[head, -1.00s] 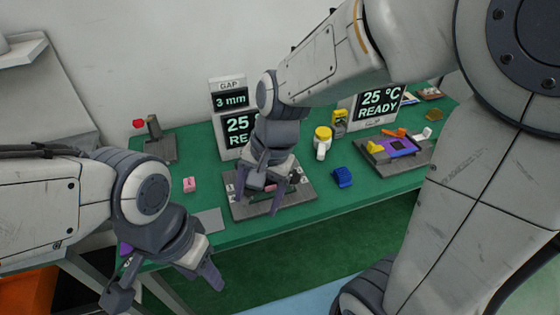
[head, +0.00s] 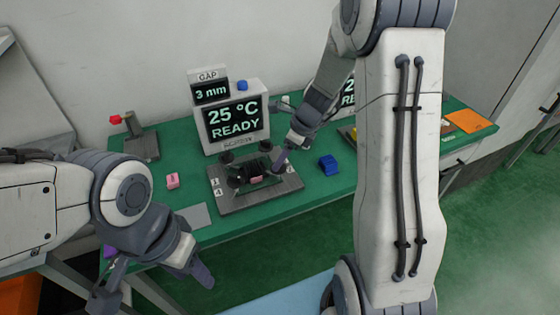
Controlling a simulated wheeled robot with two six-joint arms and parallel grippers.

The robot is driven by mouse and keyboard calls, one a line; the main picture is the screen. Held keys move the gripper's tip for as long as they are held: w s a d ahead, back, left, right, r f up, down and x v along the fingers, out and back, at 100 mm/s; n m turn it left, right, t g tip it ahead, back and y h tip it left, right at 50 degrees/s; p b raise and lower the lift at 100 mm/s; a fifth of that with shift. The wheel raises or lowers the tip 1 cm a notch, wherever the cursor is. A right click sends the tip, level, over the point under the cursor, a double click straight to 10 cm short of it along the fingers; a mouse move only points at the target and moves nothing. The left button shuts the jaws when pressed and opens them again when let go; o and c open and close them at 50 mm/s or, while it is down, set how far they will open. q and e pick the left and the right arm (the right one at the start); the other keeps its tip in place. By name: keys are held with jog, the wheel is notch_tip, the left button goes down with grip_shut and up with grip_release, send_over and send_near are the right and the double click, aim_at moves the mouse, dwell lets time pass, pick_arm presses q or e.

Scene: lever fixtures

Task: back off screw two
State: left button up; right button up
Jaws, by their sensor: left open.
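A grey fixture plate (head: 222,200) lies on the green table, with several dark screw knobs around a pink block (head: 256,180) and a dark clamp part. Small labels 1 and 4 show on the left edge; no label 2 is readable. My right gripper (head: 282,160) points down at the fixture's right side; contact with a knob cannot be told. My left gripper (head: 153,285) is open and empty in front of the table edge.
A red-tipped lever (head: 140,140) and pink block (head: 172,180) are left. A blue block (head: 328,165) is right. My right arm hides much of the right side.

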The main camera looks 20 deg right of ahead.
jog(key=shift+x, duration=1.25)
grip_shut()
